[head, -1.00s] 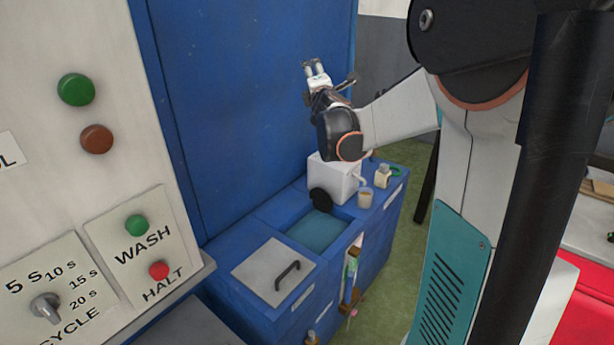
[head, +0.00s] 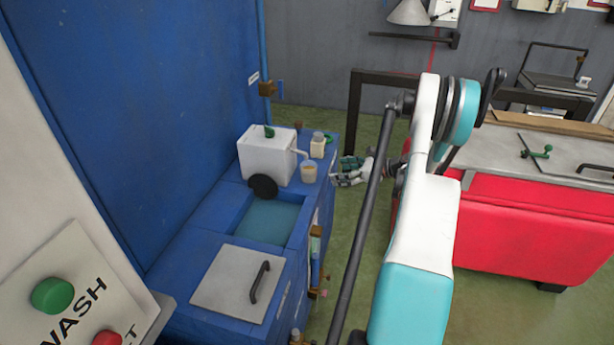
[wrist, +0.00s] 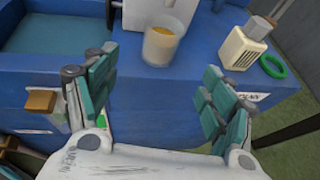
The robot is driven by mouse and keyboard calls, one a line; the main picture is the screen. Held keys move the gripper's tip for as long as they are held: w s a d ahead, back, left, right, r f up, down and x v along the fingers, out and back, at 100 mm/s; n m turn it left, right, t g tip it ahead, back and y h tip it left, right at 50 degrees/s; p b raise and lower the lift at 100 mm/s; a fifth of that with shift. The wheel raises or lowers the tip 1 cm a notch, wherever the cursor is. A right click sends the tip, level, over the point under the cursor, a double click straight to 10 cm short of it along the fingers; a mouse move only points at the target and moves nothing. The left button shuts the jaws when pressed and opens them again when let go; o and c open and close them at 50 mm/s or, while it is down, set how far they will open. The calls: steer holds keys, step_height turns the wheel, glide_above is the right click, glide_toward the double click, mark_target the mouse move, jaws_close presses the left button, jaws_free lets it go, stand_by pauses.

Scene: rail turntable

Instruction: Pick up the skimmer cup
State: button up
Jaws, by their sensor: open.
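The skimmer cup (head: 309,173) is a small clear cup with orange-yellow contents. It stands upright on the blue cabinet's edge, under the spout of the white skimmer box (head: 262,158). In the wrist view the cup (wrist: 161,47) is just beyond the fingertips, between the two fingers in the picture and nearer the left one. My gripper (head: 340,175) is open and empty, to the right of the cup in the head view. Its teal-padded fingers are spread wide in the wrist view (wrist: 154,74). I see no contact with the cup.
A cream block-shaped container (wrist: 241,45) and a green ring (wrist: 272,66) sit right of the cup. A blue basin (head: 266,220) with a dark round disc (head: 262,187) and a grey lid (head: 232,284) lie nearer. A red cabinet (head: 530,225) stands right, past green floor.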

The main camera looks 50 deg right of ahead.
mark_target(310, 173)
steer(key=x, duration=0.2)
steer(key=b+x, duration=0.1)
steer(key=x, duration=0.2)
steer(key=b+x, duration=0.1)
steer(key=x, duration=0.1)
steer(key=shift+w+a+f, duration=0.15)
steer(key=shift+f, duration=0.25)
steer(key=shift+r+b+x, duration=0.15)
steer(key=shift+b+x, duration=0.5)
steer(key=shift+x, duration=0.85)
steer(key=shift+r+b+x, duration=0.15)
steer(key=shift+b+x, duration=0.45)
steer(key=shift+x, duration=0.9)
steer(key=shift+w+r, duration=0.1)
steer(key=c, duration=1.1)
